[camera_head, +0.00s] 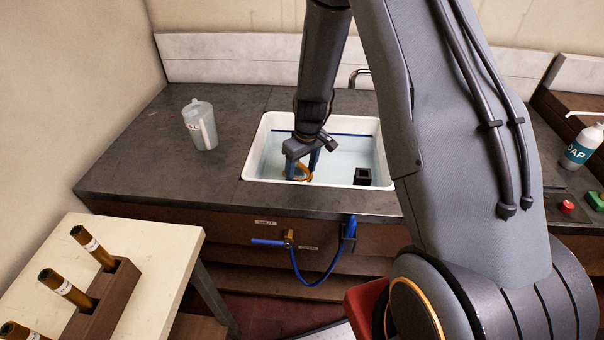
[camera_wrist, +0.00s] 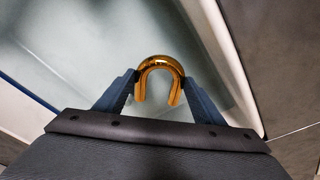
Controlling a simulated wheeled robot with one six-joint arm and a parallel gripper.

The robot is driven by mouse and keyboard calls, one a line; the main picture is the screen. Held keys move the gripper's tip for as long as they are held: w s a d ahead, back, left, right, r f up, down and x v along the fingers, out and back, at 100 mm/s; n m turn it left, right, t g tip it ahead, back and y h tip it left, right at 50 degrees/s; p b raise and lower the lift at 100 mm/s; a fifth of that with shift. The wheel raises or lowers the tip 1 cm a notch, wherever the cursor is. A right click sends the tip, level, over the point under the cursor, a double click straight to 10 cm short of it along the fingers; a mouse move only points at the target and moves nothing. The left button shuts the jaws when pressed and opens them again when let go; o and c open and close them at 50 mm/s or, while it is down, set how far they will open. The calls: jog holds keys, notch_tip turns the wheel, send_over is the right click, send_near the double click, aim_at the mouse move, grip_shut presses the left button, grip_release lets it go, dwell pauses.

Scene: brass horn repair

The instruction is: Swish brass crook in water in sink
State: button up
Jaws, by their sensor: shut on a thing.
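The brass crook (camera_wrist: 161,68) is a shiny golden U-shaped tube. In the wrist view it sits between the two blue fingers of my gripper (camera_wrist: 160,90), which are shut on it from both sides. In the head view my gripper (camera_head: 302,166) reaches down into the white sink (camera_head: 262,136), and part of the crook (camera_head: 301,176) shows by the fingers. The sink holds pale, clear water (camera_head: 340,158). I cannot tell exactly how deep the crook is in the water.
A dark square block (camera_head: 362,176) stands in the sink's front right corner. A clear jug (camera_head: 200,125) stands on the counter (camera_head: 150,150) to the left. A soap bottle (camera_head: 582,146) is far right. A rack (camera_head: 105,300) holding brass tubes sits on the pale table at front left.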

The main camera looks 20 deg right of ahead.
notch_tip(320, 180, up, 18)
jog(key=p, duration=0.4)
jog(key=shift+r+p, duration=0.15)
jog(key=shift+p, duration=0.2)
dwell(0.4)
